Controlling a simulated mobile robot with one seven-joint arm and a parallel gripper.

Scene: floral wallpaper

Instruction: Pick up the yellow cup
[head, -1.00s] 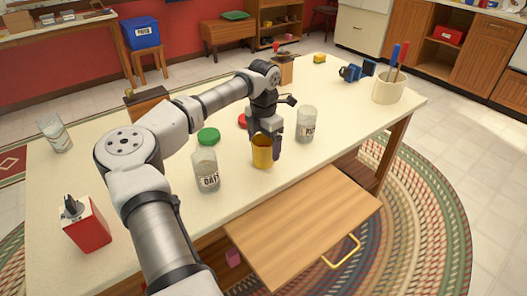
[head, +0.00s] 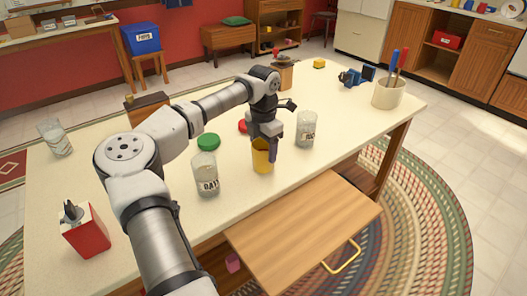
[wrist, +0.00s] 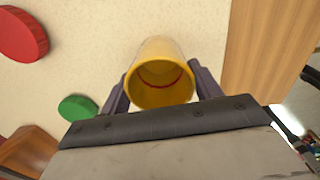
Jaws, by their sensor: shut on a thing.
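The yellow cup (head: 261,162) stands near the front edge of the cream-topped table, between two clear labelled jars. In the wrist view the cup (wrist: 162,75) shows its open mouth with a dark red line inside. My gripper (head: 264,150) reaches down from above and is shut on the cup. In the wrist view one finger of my gripper (wrist: 160,92) lies on each side of the cup. Whether the cup's base touches the table is hard to tell.
One jar (head: 206,176) stands left of the cup and another jar (head: 306,130) stands right. A green lid (head: 208,141) and a red lid (head: 243,126) lie behind. An open wooden drawer (head: 300,225) juts out in front. A utensil crock (head: 389,94) is at the far right.

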